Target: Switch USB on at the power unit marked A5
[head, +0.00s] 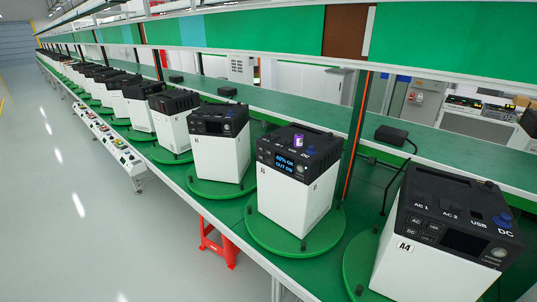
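No label reading A5 can be made out. The nearest power unit (425,255), at the right, is white with a black top and carries an A4 label; its panel has AC 1, AC 2, USB and DC markings and a dark screen. The second power unit (297,195), in the middle, has a lit screen (285,163) reading about "40% OK, OUT 00" and a small purple item on top (298,141); its label is too small to read. Neither of my grippers is in view.
Each unit stands on a round green turntable (262,232) along a green bench. More units (222,150) recede to the left. A red stool (218,243) stands under the bench edge. A black adapter with cable (391,136) lies behind. The grey floor at left is clear.

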